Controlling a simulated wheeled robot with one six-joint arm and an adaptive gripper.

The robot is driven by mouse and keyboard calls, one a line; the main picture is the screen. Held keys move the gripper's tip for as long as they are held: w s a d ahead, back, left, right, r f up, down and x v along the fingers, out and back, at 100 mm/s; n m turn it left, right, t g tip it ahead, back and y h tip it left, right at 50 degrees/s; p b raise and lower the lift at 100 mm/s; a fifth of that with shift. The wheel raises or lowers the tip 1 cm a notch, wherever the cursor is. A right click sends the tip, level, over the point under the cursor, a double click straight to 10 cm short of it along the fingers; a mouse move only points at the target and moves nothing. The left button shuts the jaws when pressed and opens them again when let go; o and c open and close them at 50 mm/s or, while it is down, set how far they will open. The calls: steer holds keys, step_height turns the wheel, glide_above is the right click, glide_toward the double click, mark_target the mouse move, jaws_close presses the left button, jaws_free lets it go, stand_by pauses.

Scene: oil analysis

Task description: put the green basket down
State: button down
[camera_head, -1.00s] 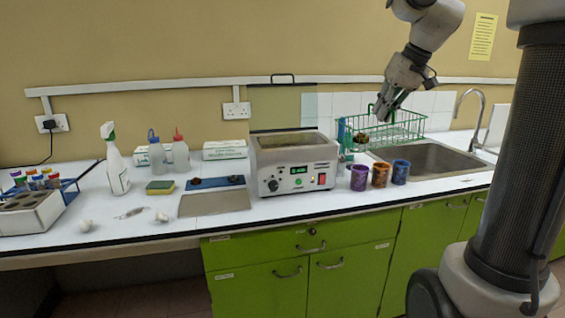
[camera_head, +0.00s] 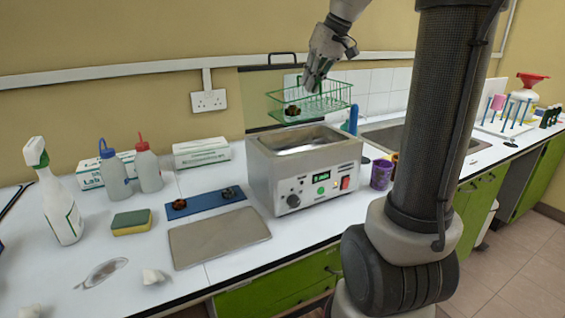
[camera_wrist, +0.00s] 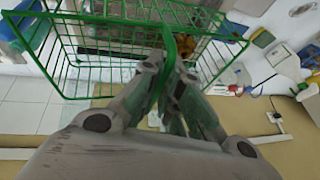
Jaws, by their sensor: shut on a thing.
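The green wire basket (camera_head: 328,98) hangs in my gripper (camera_head: 312,84) above and behind the steel water bath. My gripper is shut on the basket's green handle, which also shows between the fingers in the wrist view (camera_wrist: 172,62). The basket (camera_wrist: 88,45) looks about level in the head view. A small dark brown item (camera_head: 292,110) shows at its left end; in the wrist view a brownish item (camera_wrist: 185,45) shows at the basket too. The basket is clear of the counter (camera_head: 190,258).
The water bath (camera_head: 300,170) stands open-topped on the counter, its display lit. A grey metal plate (camera_head: 218,236), a blue mat (camera_head: 205,203), a sponge (camera_head: 131,222) and bottles (camera_head: 148,165) lie to its left. A purple cup (camera_head: 381,174) and the sink (camera_head: 400,130) are to its right.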

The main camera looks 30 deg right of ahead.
steer(key=shift+w+a, duration=0.1)
steer(key=shift+w, duration=0.15)
steer(key=shift+w+f+y, duration=0.1)
steer(key=shift+y, duration=0.6)
step_height(320, 180, down, 18)
steer(key=shift+a+r, duration=0.1)
steer(key=c, duration=1.6)
jaws_free()
steer(key=shift+c, duration=0.2)
